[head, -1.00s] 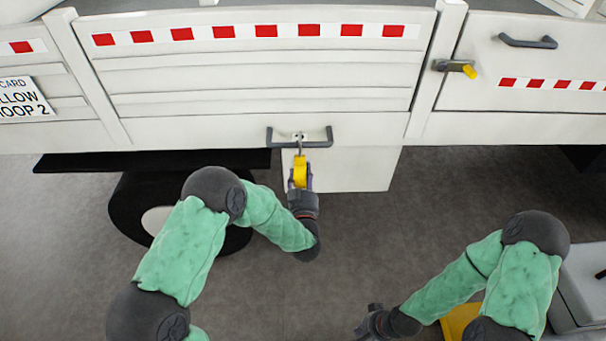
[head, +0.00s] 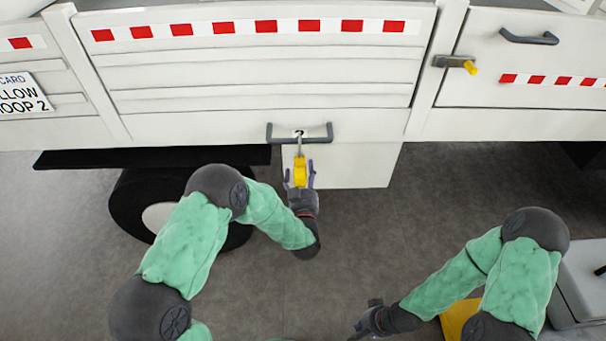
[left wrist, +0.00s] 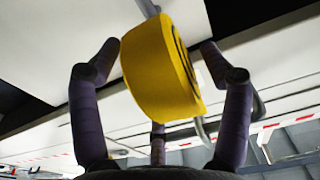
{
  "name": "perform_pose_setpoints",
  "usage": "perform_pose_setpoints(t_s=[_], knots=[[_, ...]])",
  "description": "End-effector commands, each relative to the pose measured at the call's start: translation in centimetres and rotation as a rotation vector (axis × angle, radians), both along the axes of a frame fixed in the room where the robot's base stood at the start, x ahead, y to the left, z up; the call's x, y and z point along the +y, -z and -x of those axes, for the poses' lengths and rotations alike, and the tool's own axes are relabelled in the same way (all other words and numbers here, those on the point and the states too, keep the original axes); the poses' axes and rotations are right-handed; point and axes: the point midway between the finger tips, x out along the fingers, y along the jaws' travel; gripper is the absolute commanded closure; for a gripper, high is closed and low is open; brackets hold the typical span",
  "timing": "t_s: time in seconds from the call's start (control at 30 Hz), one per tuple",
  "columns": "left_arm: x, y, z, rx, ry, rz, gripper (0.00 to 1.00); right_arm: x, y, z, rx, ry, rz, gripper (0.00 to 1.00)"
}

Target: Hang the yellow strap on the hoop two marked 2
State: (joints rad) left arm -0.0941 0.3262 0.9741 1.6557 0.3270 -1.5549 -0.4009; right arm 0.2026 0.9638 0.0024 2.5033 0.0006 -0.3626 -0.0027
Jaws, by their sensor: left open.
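The yellow strap (head: 300,171), a rolled yellow body on a metal hook, hangs below the grey hoop (head: 318,142) on the truck's white side. The hook's top meets the hoop's middle. My left gripper (head: 300,176) is open, its fingers spread on both sides of the strap. In the left wrist view the strap (left wrist: 160,72) sits between the open fingers, with gaps visible beside it. No marking 2 can be read on the hoop. My right gripper (head: 366,326) is low in the head view, too small to tell its jaws.
A white sign (head: 22,94), partly cut off, reads "HOOP 2" at the left. A white box panel (head: 350,165) is behind the strap, with a black wheel (head: 128,205) to the left. A latch with a yellow grip (head: 470,68) and another grey handle (head: 528,38) are at right.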

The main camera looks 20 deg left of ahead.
Motion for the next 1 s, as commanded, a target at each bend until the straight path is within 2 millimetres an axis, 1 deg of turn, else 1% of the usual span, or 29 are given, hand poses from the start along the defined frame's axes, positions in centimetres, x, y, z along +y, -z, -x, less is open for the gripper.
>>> perform_pose_setpoints(t_s=[0.13, 0.23, 0.5, 0.7, 0.83, 1.0], knots=[[-0.2, 0.1, 0.5, 0.001, 0.001, 0.0, 0.22, 0.0, 0.0, 0.0, 0.0, 0.0, 0.0, 1.0], [-0.6, 0.1, 1.7, 0.001, 0.002, 0.0, 0.22, 0.0, 0.0, 0.0, 0.0, 0.0, 0.0, 1.0], [-2.0, 0.5, 6.7, 0.0, 0.004, 0.0, 0.22, 0.0, 0.0, 0.0, 0.0, 0.0, 0.0, 1.0], [-2.9, 0.7, 9.8, -0.001, 0.002, 0.0, 0.22, 0.0, 0.0, 0.0, 0.0, 0.0, 0.0, 1.0], [-3.2, 0.8, 11.0, -0.001, 0.001, 0.0, 0.22, 0.0, 0.0, 0.0, 0.0, 0.0, 0.0, 1.0], [-3.3, 0.8, 11.5, -0.002, 0.0, -0.001, 0.22, 0.0, 0.0, 0.0, 0.0, 0.0, 0.0, 1.0]])
